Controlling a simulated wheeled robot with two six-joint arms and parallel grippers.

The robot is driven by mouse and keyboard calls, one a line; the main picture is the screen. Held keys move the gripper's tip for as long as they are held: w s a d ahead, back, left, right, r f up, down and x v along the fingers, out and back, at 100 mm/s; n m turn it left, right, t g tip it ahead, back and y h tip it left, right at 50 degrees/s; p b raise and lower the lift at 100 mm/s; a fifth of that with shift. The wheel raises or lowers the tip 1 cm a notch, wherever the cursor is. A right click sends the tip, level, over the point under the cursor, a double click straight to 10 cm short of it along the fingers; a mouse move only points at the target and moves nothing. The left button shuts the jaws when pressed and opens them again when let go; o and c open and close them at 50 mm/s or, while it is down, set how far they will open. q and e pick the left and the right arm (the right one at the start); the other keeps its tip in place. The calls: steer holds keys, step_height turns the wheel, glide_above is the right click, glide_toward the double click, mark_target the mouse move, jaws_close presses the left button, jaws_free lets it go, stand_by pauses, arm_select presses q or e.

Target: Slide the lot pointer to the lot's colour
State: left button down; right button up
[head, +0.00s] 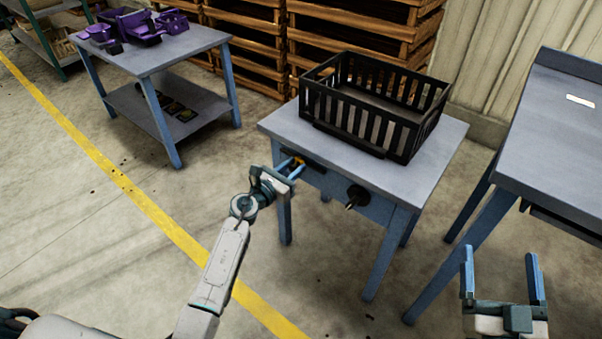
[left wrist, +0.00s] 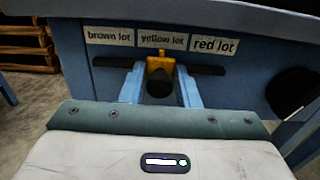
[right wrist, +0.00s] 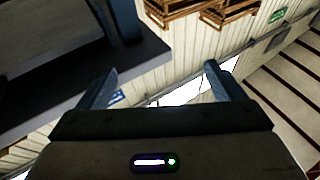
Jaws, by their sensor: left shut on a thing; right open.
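The lot pointer (left wrist: 160,68) is a yellow piece with a dark knob, on a dark slot in the table's blue front. It stands under the yellow lot label (left wrist: 163,41). The brown lot label (left wrist: 109,37) is to its left and the red lot label (left wrist: 214,46) to its right. My left gripper (left wrist: 160,88) is shut on the pointer's knob, one blue finger on each side; it also shows at the table front in the head view (head: 293,166). My right gripper (head: 503,275) is open and empty, right of the table. I see no potatoes.
A black slatted crate (head: 318,104) stands empty on the grey table (head: 285,121). A dark round knob (head: 357,196) sticks out of the table front, right of the pointer. Another grey table (head: 560,130) stands at the right. A side table (head: 165,53) with purple items is at the back left.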

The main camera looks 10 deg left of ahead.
arm_select(q)
steer(key=c, duration=1.3)
jaws_free()
steer(key=shift+s, duration=0.1)
steer(key=shift+p+v, duration=0.3)
steer(key=shift+v, duration=5.05)
arm_select(e)
steer(key=shift+s+a+f+g, duration=0.1)
steer(key=shift+f+g, duration=1)
steer(key=shift+f, duration=0.7)
